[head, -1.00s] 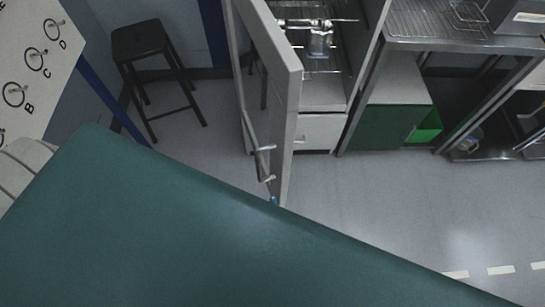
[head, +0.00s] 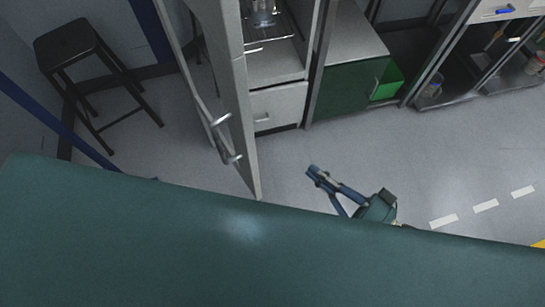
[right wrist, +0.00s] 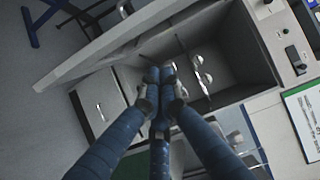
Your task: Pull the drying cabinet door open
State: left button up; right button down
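The drying cabinet door (head: 240,125) stands swung out from the cabinet, seen nearly edge-on in the head view, with its bar handle (head: 221,137) on the left face. The open cabinet interior shows at the top, with a wire rack (head: 270,32). In the right wrist view the door (right wrist: 105,45) runs diagonally at upper left and the interior (right wrist: 235,62) lies beyond the fingers. My right gripper (head: 314,172) is to the right of the door, on its inner side, apart from the handle. Its blue fingertips (right wrist: 159,75) are together with nothing seen between them. My left gripper is not in view.
A dark stool (head: 68,42) stands at left, on the handle side of the door. A white drawer (head: 276,108) is under the interior. A green cabinet (head: 343,88) and metal shelving (head: 455,70) stand to the right. The floor in front of them is clear.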

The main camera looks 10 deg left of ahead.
pick_arm(q)
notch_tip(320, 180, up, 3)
jog(key=p, duration=0.3)
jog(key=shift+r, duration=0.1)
pick_arm(e)
jog(key=w+a, duration=0.2)
jog(key=a, duration=0.9)
jog(key=shift+w+a, duration=0.15)
jog(key=shift+w, duration=0.05)
